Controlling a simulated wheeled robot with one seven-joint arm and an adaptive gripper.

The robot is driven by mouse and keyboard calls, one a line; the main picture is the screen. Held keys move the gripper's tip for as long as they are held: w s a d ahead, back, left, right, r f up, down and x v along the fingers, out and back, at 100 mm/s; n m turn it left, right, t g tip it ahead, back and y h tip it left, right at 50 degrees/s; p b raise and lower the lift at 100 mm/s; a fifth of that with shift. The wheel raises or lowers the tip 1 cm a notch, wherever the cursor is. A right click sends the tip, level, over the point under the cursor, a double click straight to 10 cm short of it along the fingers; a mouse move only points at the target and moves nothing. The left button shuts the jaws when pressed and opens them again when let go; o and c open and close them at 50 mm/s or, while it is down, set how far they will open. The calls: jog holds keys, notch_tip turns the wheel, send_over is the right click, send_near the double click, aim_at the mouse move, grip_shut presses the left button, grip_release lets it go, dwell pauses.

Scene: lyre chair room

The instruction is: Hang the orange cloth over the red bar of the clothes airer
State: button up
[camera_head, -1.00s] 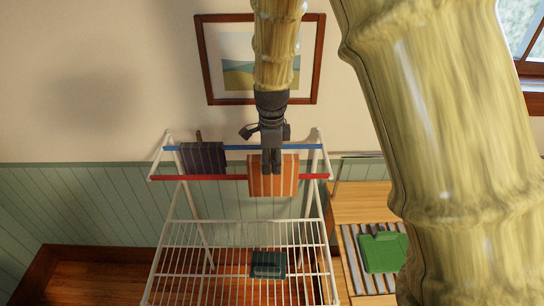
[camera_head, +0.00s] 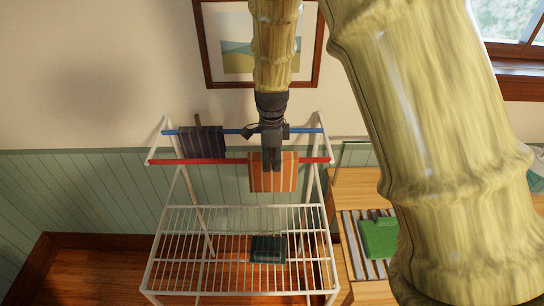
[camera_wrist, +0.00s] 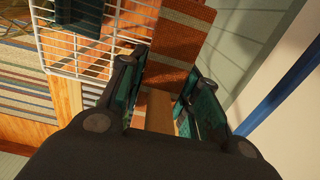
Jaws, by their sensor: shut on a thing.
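The orange striped cloth (camera_head: 288,176) hangs from my gripper (camera_head: 272,168) at the right half of the airer. The gripper is shut on its upper part. The cloth covers a stretch of the red bar (camera_head: 205,162) in the head view, most of it showing below the bar's line. I cannot tell whether it lies over the bar or only in front of it. In the wrist view the cloth (camera_wrist: 180,45) runs away from between the fingers (camera_wrist: 160,105). The white clothes airer (camera_head: 148,275) stands upright against the wall.
A dark striped cloth (camera_head: 203,143) hangs on the blue bar (camera_head: 232,131) at the left, with a peg on it. A dark green folded thing (camera_head: 268,249) lies on the lower rack. A green item (camera_head: 379,238) lies on a slatted wooden bench (camera_head: 350,186) to the right. A framed picture (camera_head: 213,85) hangs behind.

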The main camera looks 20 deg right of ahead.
jog(key=shift+f, duration=0.2)
jog(key=o, duration=1)
jog(key=shift+o, duration=0.2)
notch_tip(320, 180, up, 12)
dwell(0.7)
